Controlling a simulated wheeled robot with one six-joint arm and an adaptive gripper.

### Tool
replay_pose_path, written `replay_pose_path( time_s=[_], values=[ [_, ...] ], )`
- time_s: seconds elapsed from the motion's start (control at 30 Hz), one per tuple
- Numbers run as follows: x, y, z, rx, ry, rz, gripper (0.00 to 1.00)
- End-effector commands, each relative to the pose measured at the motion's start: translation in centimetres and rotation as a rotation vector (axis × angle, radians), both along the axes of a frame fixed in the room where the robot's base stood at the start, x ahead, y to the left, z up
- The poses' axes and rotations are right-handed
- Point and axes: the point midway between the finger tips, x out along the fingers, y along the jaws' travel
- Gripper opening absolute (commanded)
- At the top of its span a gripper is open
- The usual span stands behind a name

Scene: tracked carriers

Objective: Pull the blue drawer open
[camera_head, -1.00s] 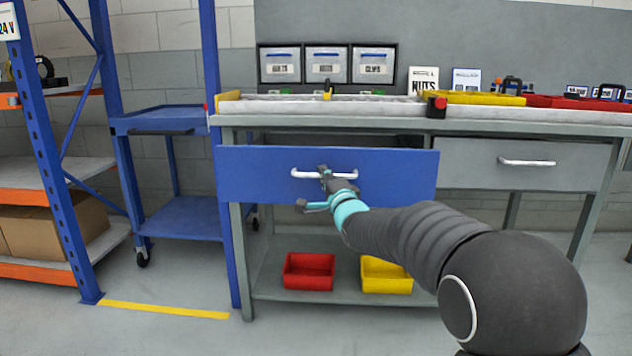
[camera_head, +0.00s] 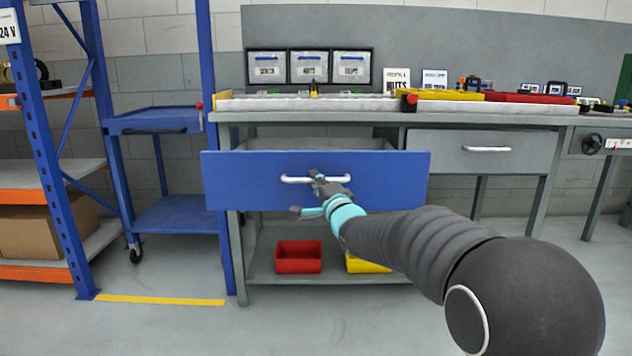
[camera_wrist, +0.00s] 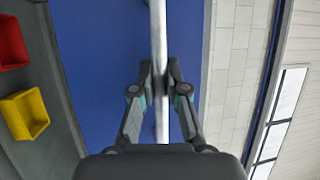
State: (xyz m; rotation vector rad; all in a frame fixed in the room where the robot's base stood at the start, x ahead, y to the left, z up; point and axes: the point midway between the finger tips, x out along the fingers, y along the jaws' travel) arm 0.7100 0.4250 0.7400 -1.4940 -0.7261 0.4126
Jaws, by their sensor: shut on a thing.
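The blue drawer (camera_head: 250,185) is at the left of the workbench in the head view. It is pulled part way out, with its front well forward of the bench frame and its open top showing behind. Its white bar handle (camera_head: 296,180) runs across the middle of the front. My gripper (camera_head: 316,180) is shut on this handle. In the wrist view the handle (camera_wrist: 158,40) passes between the fingertips of my gripper (camera_wrist: 160,75), with the blue drawer front (camera_wrist: 105,60) behind it. My gripper hides part of the handle.
A closed grey drawer (camera_head: 465,160) is to the right. A red bin (camera_head: 298,258) and a yellow bin (camera_head: 368,264) stand on the shelf below. A blue trolley (camera_head: 160,121) stands close at left. The floor in front (camera_head: 200,330) is clear.

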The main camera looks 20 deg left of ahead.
Motion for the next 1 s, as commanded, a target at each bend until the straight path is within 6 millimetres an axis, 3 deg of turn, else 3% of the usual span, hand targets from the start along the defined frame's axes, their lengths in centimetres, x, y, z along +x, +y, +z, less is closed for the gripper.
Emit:
replay_pose_path(
  time_s=[0.23, 0.3, 0.37, 0.77, 1.0],
  values=[
    [0.1, -0.1, -0.1, 0.000, 0.001, -0.001, 0.00],
    [0.1, -0.1, -0.1, 0.000, 0.001, -0.001, 0.25],
    [0.1, -0.1, -0.1, 0.000, 0.001, -0.001, 0.39],
    [-0.3, -0.5, -0.1, -0.001, 0.000, -0.001, 0.39],
    [-2.8, -2.8, -0.6, -0.001, 0.000, -0.002, 0.39]
  ],
)
